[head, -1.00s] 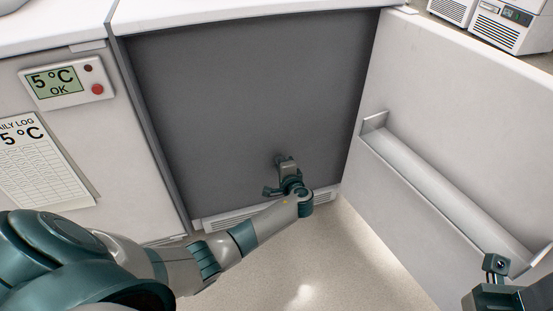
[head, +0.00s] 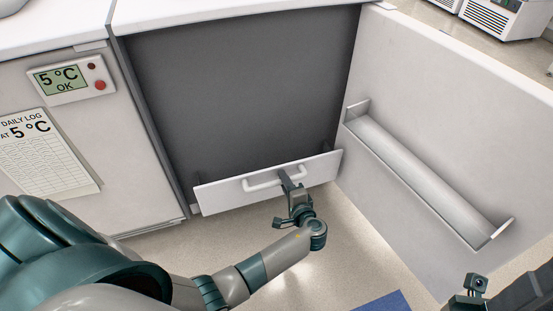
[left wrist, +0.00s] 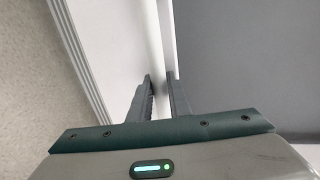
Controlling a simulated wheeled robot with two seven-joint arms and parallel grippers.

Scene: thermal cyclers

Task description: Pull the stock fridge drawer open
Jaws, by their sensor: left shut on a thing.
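The stock fridge drawer (head: 222,196) has a white front with a white bar handle (head: 262,184) and sits low in the dark opening of the fridge, pulled out a little. My left gripper (head: 287,180) is shut on the handle. In the left wrist view the two fingers (left wrist: 160,88) stand on either side of the handle bar (left wrist: 155,40). The drawer's inside is hardly visible. My right gripper is only partly in view at the lower right (head: 470,292), and its fingertips are not clear.
The fridge door (head: 450,120) stands wide open on the right, with a shelf bin (head: 425,180) on its inner face. A closed unit with a 5 °C display (head: 62,80) is at left. Speckled floor (head: 330,250) lies before the drawer, with a blue patch (head: 385,303) at the bottom.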

